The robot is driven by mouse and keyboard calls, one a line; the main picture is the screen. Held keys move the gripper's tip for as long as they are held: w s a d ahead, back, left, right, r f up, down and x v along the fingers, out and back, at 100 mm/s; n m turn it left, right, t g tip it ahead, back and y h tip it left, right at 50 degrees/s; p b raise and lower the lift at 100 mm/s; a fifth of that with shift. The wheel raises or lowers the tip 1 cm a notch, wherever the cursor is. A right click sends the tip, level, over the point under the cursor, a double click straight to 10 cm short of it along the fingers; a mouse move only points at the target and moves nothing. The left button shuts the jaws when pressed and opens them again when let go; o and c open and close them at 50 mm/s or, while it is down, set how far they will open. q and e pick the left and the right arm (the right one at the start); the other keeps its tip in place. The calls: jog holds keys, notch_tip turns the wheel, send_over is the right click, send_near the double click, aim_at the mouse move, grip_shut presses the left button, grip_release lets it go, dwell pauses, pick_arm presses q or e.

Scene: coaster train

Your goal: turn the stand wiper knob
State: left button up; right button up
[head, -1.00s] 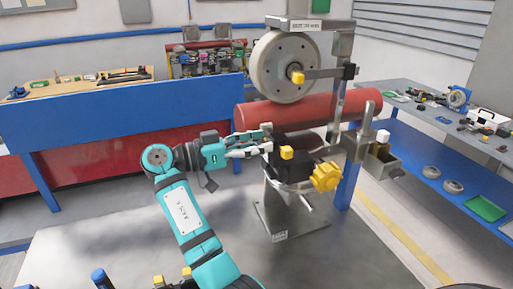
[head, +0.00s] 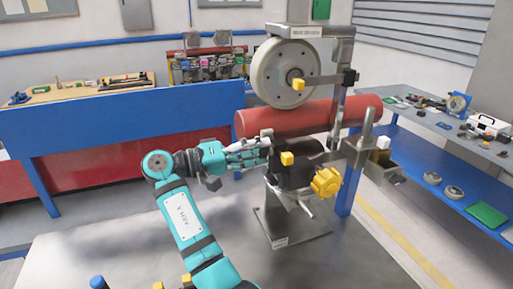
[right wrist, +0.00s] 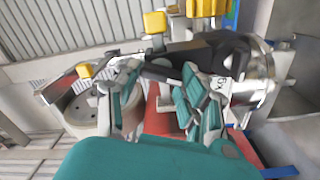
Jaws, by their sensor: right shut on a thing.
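My right gripper (head: 262,146) reaches from the left to the black head of the metal stand (head: 290,222). Its fingers are closed at the head's left side. A small grey knob-like piece (head: 266,133) shows at the fingertips and seems to be the stand wiper knob; most of it is hidden by the fingers. In the right wrist view the fingers (right wrist: 165,95) are around the same area, with the black head above them. A yellow cube-shaped knob (head: 287,158) and a yellow star knob (head: 326,182) are on the stand, clear of the gripper. My left gripper is out of view.
A red roller (head: 350,112) and a pale wheel (head: 285,73) on a metal frame are right behind the stand. A blue-sided workbench (head: 130,125) is at the back left. A shelf table (head: 450,125) with parts is at the right.

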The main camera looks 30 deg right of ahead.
jog(key=n+p, duration=0.2)
jog(key=n, duration=0.2)
jog(key=shift+n+p, duration=0.35)
jog(key=shift+n, duration=0.35)
jog(key=o, duration=1.2)
jog(key=shift+d+f, duration=0.1)
jog(key=shift+d, duration=0.05)
jog(key=shift+c, duration=0.2)
